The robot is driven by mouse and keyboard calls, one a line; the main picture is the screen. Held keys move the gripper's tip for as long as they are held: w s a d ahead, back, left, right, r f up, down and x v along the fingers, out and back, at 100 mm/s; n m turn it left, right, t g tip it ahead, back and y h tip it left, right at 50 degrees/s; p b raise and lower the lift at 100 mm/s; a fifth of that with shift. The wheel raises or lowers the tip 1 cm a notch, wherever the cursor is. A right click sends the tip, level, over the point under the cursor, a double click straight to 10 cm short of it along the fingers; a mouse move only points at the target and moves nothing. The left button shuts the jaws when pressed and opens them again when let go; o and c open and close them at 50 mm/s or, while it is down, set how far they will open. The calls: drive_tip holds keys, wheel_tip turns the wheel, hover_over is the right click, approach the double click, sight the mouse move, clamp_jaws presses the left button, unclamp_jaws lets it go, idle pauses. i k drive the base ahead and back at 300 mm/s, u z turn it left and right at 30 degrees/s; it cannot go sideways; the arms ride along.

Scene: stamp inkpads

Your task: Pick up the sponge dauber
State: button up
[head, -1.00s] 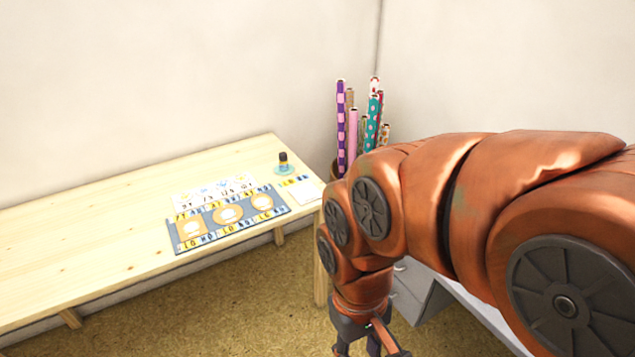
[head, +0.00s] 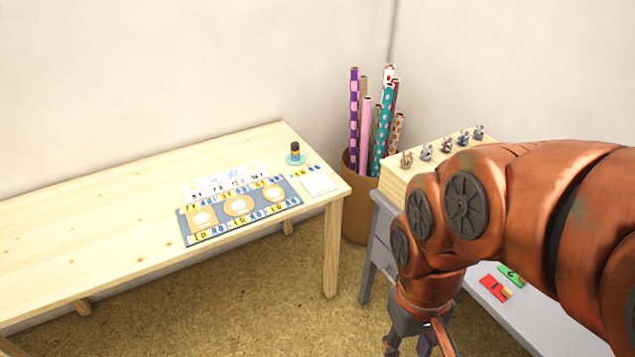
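A small upright dark piece with a yellowish band, which looks like the sponge dauber (head: 295,149), stands on a small teal dish (head: 289,161) near the back right end of the wooden table. It is small in the view, so its details are unclear. My gripper (head: 416,349) hangs low at the bottom edge, in front of the grey table and well apart from the dauber. Its fingertips are cut off by the frame edge, and I cannot tell how far apart they are.
The wooden table (head: 100,235) has a blue mat (head: 222,229) with round pads, a patterned sheet and a white square (head: 319,186). A bin (head: 356,215) of paper rolls stands beside it. A grey table (head: 540,318) at right carries a wooden block (head: 398,184). The table's left is bare.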

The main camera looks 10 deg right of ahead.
sight(295, 145)
drive_tip(key=u, duration=0.2)
drive_tip(key=i, duration=1.5)
drive_tip(key=u, duration=0.6)
